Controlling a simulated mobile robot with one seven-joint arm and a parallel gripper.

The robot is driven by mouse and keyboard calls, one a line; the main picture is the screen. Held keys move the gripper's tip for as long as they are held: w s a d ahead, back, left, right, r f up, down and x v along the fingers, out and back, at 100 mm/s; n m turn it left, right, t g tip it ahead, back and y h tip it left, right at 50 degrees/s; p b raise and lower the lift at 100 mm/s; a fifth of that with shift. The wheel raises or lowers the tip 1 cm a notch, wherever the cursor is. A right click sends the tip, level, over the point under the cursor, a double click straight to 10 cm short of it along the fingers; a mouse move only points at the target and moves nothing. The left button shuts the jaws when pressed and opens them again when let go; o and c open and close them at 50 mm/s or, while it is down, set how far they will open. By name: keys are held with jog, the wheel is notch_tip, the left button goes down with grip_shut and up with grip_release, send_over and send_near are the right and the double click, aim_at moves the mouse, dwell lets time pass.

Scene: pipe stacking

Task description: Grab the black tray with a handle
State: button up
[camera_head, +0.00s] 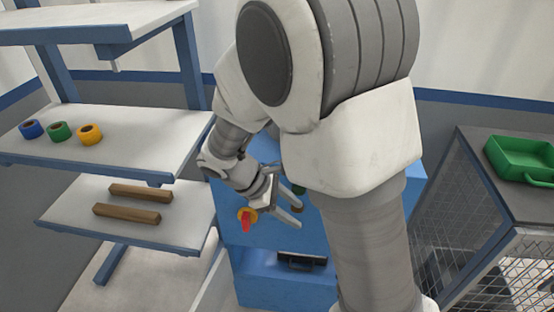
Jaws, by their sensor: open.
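The black tray (302,262) lies on the lower part of the blue unit (262,288), right of the middle. It is small and dark, with what looks like a handle on its front side. My gripper (297,216) is open and empty. Its fingers point to the lower right, above the black tray in the picture and apart from it. My arm hides part of the blue unit to the right of the tray.
A red and yellow object (247,218) is beside my gripper on the blue unit. Left shelves hold tape rolls (58,131) and brown bars (127,216). A green tray (519,157) sits on a mesh-sided cabinet (482,168) at right.

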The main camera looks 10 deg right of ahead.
jog(key=a+f+n+t+h+b, duration=0.1)
jog(key=a+f+n+t+b, duration=0.25)
jog(key=f+n, duration=0.85)
jog(key=a+f+n+t+b, duration=0.2)
jog(key=f+n+t, duration=0.3)
jog(key=f, duration=1.3)
jog(key=a+f+n+t+h+b, duration=0.1)
jog(key=a+f+n+t+b, duration=0.2)
jog(key=f+n, duration=0.95)
jog(key=w+d+f+m, duration=0.1)
jog(key=w+d+f, duration=0.1)
jog(key=w, duration=0.1)
jog(key=w+d+f+m+b, duration=0.1)
jog(key=w+d, duration=0.2)
jog(key=w+d+f+m, duration=0.1)
jog(key=w+d+f, duration=0.1)
jog(key=w, duration=0.1)
jog(key=shift+d+f+m+t+b, duration=0.25)
jog(key=shift+d+f+t+b, duration=0.05)
jog(key=shift+f+t, duration=0.05)
jog(key=shift+b+x, duration=0.7)
jog(key=shift+x, duration=2)
jog(key=shift+d+r, duration=0.15)
grip_shut()
jog(key=shift+r, duration=0.1)
